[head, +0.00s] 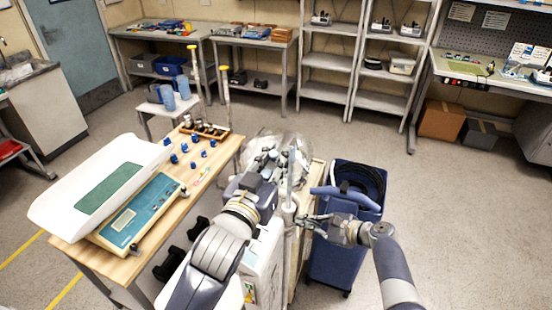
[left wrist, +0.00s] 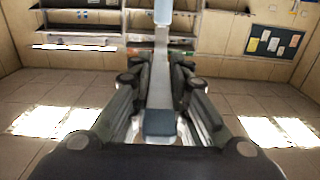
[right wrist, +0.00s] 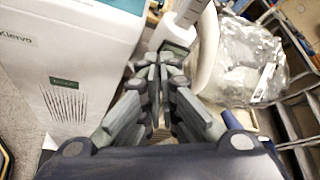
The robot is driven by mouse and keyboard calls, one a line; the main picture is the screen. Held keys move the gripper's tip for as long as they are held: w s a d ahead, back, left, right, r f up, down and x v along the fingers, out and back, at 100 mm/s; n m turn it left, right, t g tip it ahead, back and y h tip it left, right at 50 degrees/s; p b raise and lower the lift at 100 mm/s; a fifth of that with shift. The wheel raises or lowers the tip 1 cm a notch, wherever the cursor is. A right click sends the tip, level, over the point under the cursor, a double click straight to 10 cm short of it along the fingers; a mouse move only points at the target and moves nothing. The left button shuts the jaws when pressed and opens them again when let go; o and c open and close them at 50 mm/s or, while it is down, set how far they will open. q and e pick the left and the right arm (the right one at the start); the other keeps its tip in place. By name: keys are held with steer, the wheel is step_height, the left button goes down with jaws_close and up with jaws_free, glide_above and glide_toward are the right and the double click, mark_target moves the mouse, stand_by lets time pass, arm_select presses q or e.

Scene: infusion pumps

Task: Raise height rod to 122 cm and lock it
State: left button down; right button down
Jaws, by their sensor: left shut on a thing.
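The height rod (head: 291,176) stands upright beside a white cabinet in the middle of the head view. My left gripper (head: 274,160) is at the upper part of the rod. In the left wrist view its fingers (left wrist: 160,88) are closed around the grey rod (left wrist: 161,70), which has a light blue part at the top. My right gripper (head: 308,222) is lower, beside the rod's collar. The scale's numbers are unreadable.
A wooden-topped table (head: 72,250) at the left holds a white baby scale (head: 85,180), a teal device (head: 140,215) and small blue pieces. A blue bin (head: 330,265) stands right of the rod. A clear plastic bag (right wrist: 240,60) lies close behind my right gripper. Floor at the right is clear.

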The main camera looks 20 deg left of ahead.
steer(key=shift+a+r, duration=0.15)
steer(key=shift+r, duration=0.1)
steer(key=d, duration=0.6)
steer(key=shift+s+r, duration=0.15)
steer(key=shift+s, duration=0.05)
stand_by(0.4)
steer(key=shift+d, duration=0.1)
steer(key=a+n+t, duration=0.1)
steer(key=a, duration=0.1)
steer(key=s+a+f+n+t, duration=0.1)
steer(key=a, duration=0.1)
steer(key=a+f+n+t+y, duration=0.1)
steer(key=a+n, duration=0.1)
steer(key=shift+s+a+f, duration=0.1)
steer(key=shift+s+f, duration=0.05)
steer(key=shift+s, duration=0.25)
stand_by(0.6)
